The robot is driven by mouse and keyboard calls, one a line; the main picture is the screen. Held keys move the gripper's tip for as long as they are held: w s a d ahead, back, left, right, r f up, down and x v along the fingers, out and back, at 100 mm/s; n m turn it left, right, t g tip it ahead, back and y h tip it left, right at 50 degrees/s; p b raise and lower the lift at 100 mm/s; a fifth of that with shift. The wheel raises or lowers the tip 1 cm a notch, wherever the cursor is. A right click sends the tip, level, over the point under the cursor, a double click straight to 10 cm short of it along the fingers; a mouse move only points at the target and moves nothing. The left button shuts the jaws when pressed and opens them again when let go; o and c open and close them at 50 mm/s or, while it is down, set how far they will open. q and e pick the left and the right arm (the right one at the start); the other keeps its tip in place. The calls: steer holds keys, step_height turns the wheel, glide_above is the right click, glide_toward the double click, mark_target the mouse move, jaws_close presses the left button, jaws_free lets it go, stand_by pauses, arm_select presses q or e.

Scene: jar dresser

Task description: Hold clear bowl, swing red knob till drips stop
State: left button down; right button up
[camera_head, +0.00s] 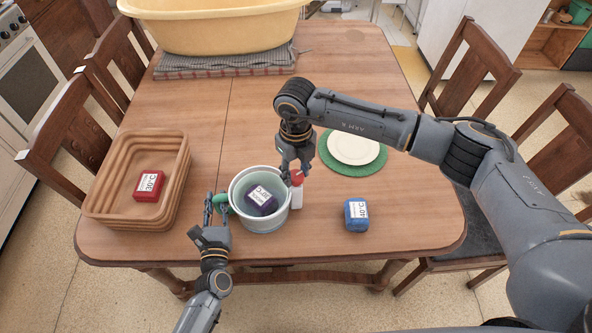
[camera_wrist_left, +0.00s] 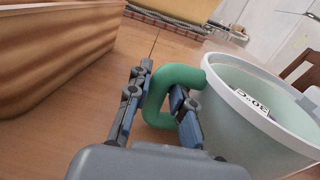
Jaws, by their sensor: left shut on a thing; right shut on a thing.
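The clear bowl (camera_head: 239,214) is pale green with a white rim and stands on the table; it also shows in the left wrist view (camera_wrist_left: 250,115). A dark purple block (camera_head: 262,198) with a white label lies in it. My left gripper (camera_head: 217,203) is shut on the bowl's green handle (camera_wrist_left: 163,92), one finger on each side. The red knob (camera_head: 297,177) sits on top of a small white body (camera_head: 297,197) at the bowl's right side. My right gripper (camera_head: 292,170) comes down from above and is shut on the red knob, partly hiding it. I cannot make out any drips.
A brown ribbed basket (camera_head: 105,205) with a red block (camera_head: 148,186) stands left. A blue block (camera_head: 356,214) lies right. A white plate (camera_head: 353,147) on a green mat (camera_head: 377,165) lies behind it. A yellow tub (camera_head: 215,30) is at the back. The table middle is clear.

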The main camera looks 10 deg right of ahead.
mark_target(296, 175)
steer(key=m, duration=0.5)
steer(key=shift+m, duration=0.3)
steer(key=m, duration=1.6)
steer(key=shift+m, duration=0.3)
steer(key=o, duration=1.2)
step_height(296, 175, up, 12)
